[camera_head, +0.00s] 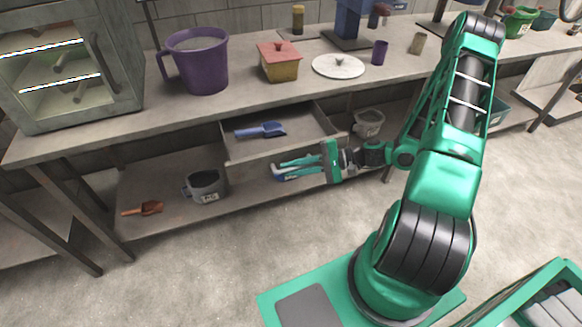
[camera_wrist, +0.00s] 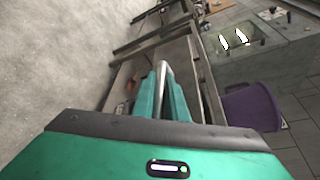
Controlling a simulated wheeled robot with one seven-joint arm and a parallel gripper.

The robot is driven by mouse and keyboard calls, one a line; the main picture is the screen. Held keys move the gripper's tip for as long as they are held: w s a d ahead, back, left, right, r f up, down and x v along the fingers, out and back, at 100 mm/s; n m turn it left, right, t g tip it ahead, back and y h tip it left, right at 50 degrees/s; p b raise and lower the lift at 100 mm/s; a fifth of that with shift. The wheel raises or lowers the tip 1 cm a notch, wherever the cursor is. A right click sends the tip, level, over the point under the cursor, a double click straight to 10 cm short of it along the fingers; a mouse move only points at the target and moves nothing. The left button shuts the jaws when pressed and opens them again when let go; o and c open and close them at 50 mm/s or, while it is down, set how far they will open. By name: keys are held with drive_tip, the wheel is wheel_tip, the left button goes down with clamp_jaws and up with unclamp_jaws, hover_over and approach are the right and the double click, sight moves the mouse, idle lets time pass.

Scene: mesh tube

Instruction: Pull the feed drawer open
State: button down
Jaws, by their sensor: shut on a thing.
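The feed drawer (camera_head: 300,148) stands pulled out below the counter, its inside visible from above. A blue scoop (camera_head: 262,130) lies in it. My gripper (camera_head: 282,168) is at the drawer's front, with its two green fingers pointing left toward the front panel. In the wrist view my gripper (camera_wrist: 163,72) has its fingers close together around a pale metal bar, which appears to be the drawer handle (camera_wrist: 164,68). The fingers are shut on it and hide most of it in the head view.
The counter (camera_head: 130,134) carries a purple jug (camera_head: 205,68), a red-lidded box (camera_head: 280,65) and a white lid (camera_head: 338,67). The lower shelf holds a grey pot (camera_head: 206,187) and an orange scoop (camera_head: 148,208). The floor (camera_head: 190,270) before the drawer is clear.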

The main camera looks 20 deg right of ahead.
drive_tip(key=shift+a+r, duration=0.1)
drive_tip(key=c, duration=2)
unclamp_jaws()
drive_tip(key=shift+c, duration=0.2)
drive_tip(key=shift+d, duration=0.25)
drive_tip(key=v, duration=1)
drive_tip(key=shift+s+d, duration=0.2)
